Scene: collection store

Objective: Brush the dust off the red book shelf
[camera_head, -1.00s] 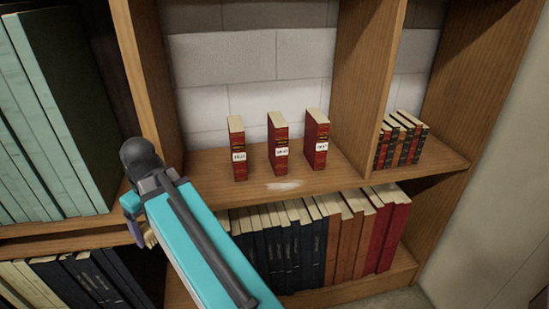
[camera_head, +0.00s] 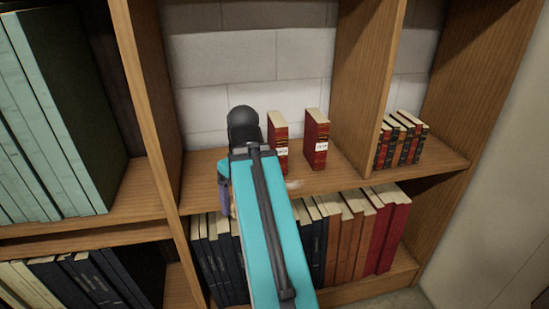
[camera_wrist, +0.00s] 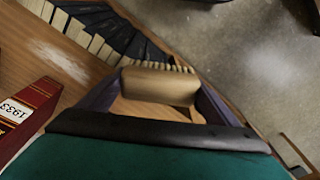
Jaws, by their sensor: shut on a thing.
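The red book shelf (camera_head: 340,178) is a wooden board bearing upright red books. Two of them, the middle one (camera_head: 281,145) and the right one (camera_head: 316,142), show in the head view; the left one is hidden behind my arm. A pale dust patch (camera_head: 293,184) on the board is partly covered by my arm; it also shows in the wrist view (camera_wrist: 62,60). My gripper (camera_wrist: 160,92) is shut on a tan brush handle (camera_wrist: 158,84), at the shelf's front edge. A red book labelled 1933 (camera_wrist: 30,108) is left in the wrist view.
Wooden uprights (camera_head: 365,90) bound the compartment. Small dark books (camera_head: 402,140) stand to the right, and tall pale green volumes (camera_head: 45,130) to the left. A row of books (camera_head: 345,240) fills the shelf below. The right part of the red book shelf is bare.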

